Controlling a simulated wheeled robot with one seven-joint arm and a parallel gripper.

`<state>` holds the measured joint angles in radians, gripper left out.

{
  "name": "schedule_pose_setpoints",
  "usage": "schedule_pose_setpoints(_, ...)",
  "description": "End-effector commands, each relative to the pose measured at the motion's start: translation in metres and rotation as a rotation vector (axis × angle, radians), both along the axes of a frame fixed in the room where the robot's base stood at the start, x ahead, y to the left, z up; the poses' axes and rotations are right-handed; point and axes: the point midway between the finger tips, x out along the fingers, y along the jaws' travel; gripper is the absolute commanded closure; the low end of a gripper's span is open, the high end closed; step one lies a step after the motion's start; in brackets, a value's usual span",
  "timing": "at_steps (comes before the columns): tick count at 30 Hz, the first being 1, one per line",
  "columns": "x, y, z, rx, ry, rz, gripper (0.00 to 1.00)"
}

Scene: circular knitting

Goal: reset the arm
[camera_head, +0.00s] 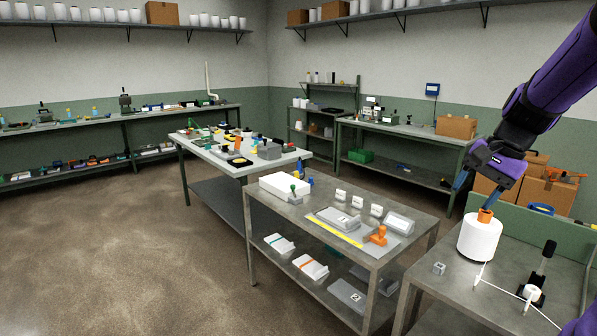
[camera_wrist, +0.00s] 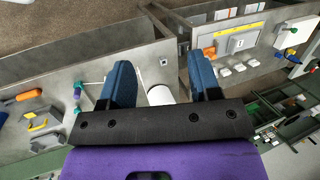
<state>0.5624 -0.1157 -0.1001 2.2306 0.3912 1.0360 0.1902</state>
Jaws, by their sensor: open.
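My purple arm reaches in from the upper right in the head view. My gripper (camera_head: 477,190) points down above a white yarn cone (camera_head: 480,240) with an orange top (camera_head: 486,215) on the right table. In the wrist view my gripper (camera_wrist: 163,78) has its two blue fingers wide apart, with nothing held. The white cone (camera_wrist: 160,96) shows in the gap between them, partly hidden by the dark gripper body. In the head view the fingertips are close to the orange top; I cannot tell whether they touch it.
A small grey cube (camera_head: 439,268) and a black-handled device (camera_head: 540,270) with white yarn stand on the right table. A green panel (camera_head: 545,235) rises behind it. The middle table (camera_head: 290,215) holds a white box, labels and an orange stamp. The floor (camera_head: 120,240) at left is clear.

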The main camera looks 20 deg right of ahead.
Motion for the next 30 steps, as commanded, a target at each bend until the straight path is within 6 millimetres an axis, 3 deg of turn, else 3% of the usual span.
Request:
schedule_pose_setpoints(1,-0.004,0.02,0.009,-0.039,-0.02,0.07,0.43)
schedule_pose_setpoints(6,-0.026,0.076,0.026,-0.167,-0.08,0.293,0.43)
schedule_pose_setpoints(15,-0.079,0.149,0.043,-0.398,-0.214,0.668,0.43)
schedule_pose_setpoints(22,-0.114,0.177,0.044,-0.538,-0.309,0.877,0.43)
schedule_pose_setpoints(30,-0.126,0.183,0.043,-0.588,-0.342,0.942,0.43)
